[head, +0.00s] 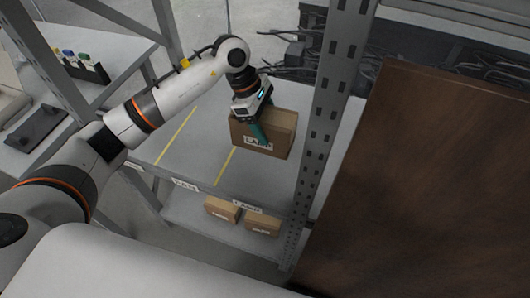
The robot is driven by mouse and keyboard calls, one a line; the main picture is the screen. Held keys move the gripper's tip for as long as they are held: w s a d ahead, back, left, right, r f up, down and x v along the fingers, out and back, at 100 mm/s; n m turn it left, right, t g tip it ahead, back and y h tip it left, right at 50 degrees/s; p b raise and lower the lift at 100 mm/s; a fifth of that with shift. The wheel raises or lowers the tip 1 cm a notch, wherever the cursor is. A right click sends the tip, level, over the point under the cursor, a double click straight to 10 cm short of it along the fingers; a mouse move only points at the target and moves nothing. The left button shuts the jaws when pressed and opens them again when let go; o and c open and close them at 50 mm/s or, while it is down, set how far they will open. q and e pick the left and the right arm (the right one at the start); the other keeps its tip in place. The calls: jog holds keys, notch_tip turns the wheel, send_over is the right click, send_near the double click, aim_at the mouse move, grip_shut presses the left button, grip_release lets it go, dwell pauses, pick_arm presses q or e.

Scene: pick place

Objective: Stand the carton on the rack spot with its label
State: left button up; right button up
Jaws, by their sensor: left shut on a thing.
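The carton (277,127) is a brown box with a white label on its front, over the right part of the rack's upper shelf. My left gripper (259,132) reaches down from above and is shut on the carton, with one teal finger across its front face. The carton looks roughly upright; I cannot tell whether its bottom touches the shelf. The rack shelf (193,150) is grey, with yellow lines dividing it into spots. Small white labels (247,206) sit on its front edge, too small to read surely. My right gripper is not in view.
Two brown boxes (222,209) (263,226) stand on the lower shelf. A perforated metal post (328,100) rises close to the carton's right. A large brown panel (430,190) fills the right side. The shelf's left and middle spots are clear. A side table (110,48) stands at left.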

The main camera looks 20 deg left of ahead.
pick_arm(q)
notch_tip(320, 180, down, 8)
jog(key=shift+r, duration=0.2)
jog(key=shift+f, duration=0.2)
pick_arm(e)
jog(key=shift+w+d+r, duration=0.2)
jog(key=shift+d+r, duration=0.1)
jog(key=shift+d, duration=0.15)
pick_arm(q)
jog(key=shift+f, duration=0.1)
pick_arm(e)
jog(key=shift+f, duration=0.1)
pick_arm(q)
jog(key=o, duration=1.3)
jog(key=shift+r+p, duration=0.2)
jog(key=shift+p, duration=0.1)
jog(key=b+v, duration=0.1)
jog(key=v, duration=1)
jog(key=shift+a+r, duration=0.2)
jog(key=shift+r, duration=0.15)
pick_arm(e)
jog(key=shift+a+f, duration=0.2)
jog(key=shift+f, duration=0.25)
